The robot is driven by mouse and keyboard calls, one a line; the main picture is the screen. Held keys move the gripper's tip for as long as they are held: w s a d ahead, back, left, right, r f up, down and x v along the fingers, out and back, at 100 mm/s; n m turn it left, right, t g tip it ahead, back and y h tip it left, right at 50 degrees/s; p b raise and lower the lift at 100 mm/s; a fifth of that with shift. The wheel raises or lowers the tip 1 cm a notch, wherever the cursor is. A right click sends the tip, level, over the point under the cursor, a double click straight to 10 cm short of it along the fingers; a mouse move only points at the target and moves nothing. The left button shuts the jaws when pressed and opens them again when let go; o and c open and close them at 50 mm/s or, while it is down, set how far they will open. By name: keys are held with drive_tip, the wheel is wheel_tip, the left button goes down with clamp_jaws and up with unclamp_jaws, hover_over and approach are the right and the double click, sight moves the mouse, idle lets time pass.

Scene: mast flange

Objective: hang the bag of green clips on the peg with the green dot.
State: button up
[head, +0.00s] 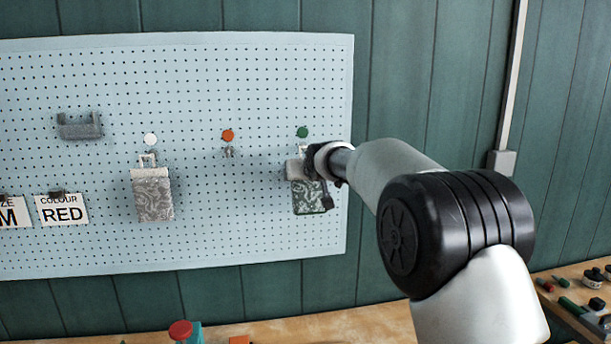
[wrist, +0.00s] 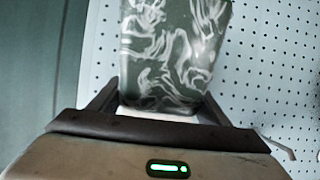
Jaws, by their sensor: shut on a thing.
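The bag of green clips (head: 311,199) is a dark clear bag with pale glare, upright in front of the pegboard below the green dot (head: 302,132). My gripper (head: 306,168) is shut on the top of this bag. The wrist view shows the bag (wrist: 172,50) between my two fingers (wrist: 155,108). The peg under the green dot is mostly hidden by the bag's top and my gripper. I cannot tell whether the bag's hole is around the peg.
A grey bag (head: 153,196) hangs under the white dot (head: 150,139). The peg (head: 228,152) under the orange dot (head: 228,135) is bare. A grey bracket (head: 80,126) and a COLOUR RED card (head: 62,209) are at left. A red-topped item (head: 181,330) stands on the bench below.

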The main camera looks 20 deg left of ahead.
drive_tip(key=o, duration=1.2)
